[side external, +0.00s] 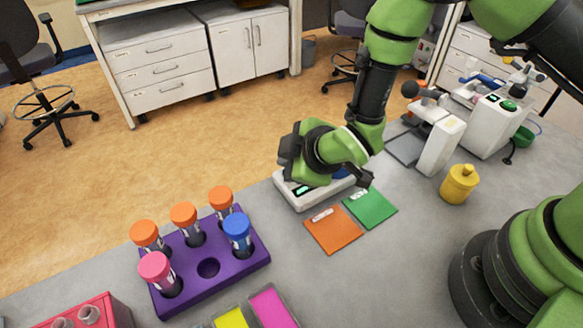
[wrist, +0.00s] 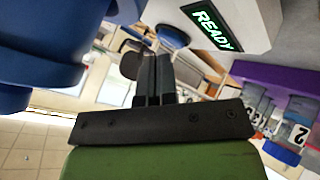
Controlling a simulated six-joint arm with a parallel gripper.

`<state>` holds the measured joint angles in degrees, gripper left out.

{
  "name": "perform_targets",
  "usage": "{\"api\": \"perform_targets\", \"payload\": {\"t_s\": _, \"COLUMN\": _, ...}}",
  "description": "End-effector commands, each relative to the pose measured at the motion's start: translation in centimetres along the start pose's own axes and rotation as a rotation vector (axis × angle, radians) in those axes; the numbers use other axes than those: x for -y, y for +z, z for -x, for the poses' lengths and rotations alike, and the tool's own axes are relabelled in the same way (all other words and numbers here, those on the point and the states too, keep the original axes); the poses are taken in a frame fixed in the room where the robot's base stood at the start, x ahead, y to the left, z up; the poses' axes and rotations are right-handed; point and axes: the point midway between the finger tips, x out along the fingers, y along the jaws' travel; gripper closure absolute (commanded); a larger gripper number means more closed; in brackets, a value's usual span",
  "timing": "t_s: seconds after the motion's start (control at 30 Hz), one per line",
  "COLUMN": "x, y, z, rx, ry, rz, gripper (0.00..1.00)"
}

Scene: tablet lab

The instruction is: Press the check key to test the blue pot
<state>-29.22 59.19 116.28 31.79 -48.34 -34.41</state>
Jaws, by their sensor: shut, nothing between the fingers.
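A white device (side external: 318,193) with a small lit display stands at the bench edge. In the wrist view the display (wrist: 211,26) reads READY in green. A blue pot (side external: 341,172) shows partly behind my arm at the device's right; a large blue body, likely the pot, fills the wrist view's left (wrist: 38,50). A blue round part (wrist: 173,36), perhaps the check key, is beside the display. My gripper (side external: 289,168) is over the device's left part, shut and empty; its fingers (wrist: 152,62) point toward the device. Whether they touch it is hidden.
A purple rack (side external: 215,264) holds several capped tubes at the left front. Orange (side external: 333,229) and green (side external: 370,208) cards lie before the device. A yellow bottle (side external: 459,183) and a microscope (side external: 439,145) stand to the right.

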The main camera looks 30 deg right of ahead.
Motion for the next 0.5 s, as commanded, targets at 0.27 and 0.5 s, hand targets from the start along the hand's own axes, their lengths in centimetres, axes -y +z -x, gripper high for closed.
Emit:
{"api": "perform_targets", "payload": {"t_s": 0.27, "x": 0.12, "y": 0.12, "z": -0.18, "rx": 0.000, "ry": 0.000, "rz": 0.000, "gripper": 1.00}}
{"api": "perform_targets", "payload": {"t_s": 0.5, "x": 0.26, "y": 0.25, "z": -0.39, "rx": -0.001, "ry": 0.000, "rz": 0.000, "gripper": 1.00}}
